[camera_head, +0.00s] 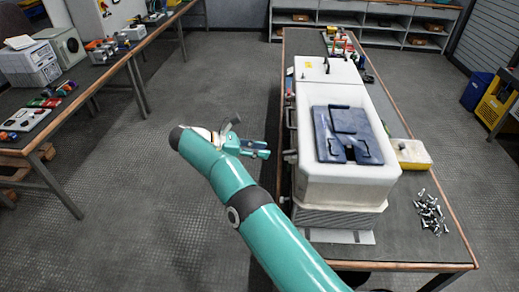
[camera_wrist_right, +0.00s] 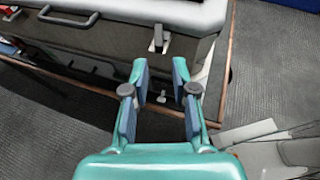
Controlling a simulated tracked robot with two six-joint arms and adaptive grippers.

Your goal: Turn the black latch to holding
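The white case (camera_head: 345,185) stands on the long table, with a dark blue panel (camera_head: 347,135) set in its top. In the right wrist view, a small latch-like fitting (camera_wrist_right: 158,42) with a pale lever and dark parts sits on the case's side. I cannot tell its setting. My right gripper (camera_head: 262,149) is left of the case, pointing at its side, apart from it. In the wrist view the right gripper's fingers (camera_wrist_right: 160,72) are spread, with nothing between them, just short of the fitting. My left gripper is not in view.
A dark bar handle (camera_wrist_right: 68,16) is on the case's side, left of the fitting. Loose bolts (camera_head: 431,213) and a yellow-and-white box (camera_head: 410,154) lie on the table right of the case. The floor (camera_head: 130,190) between the tables is clear.

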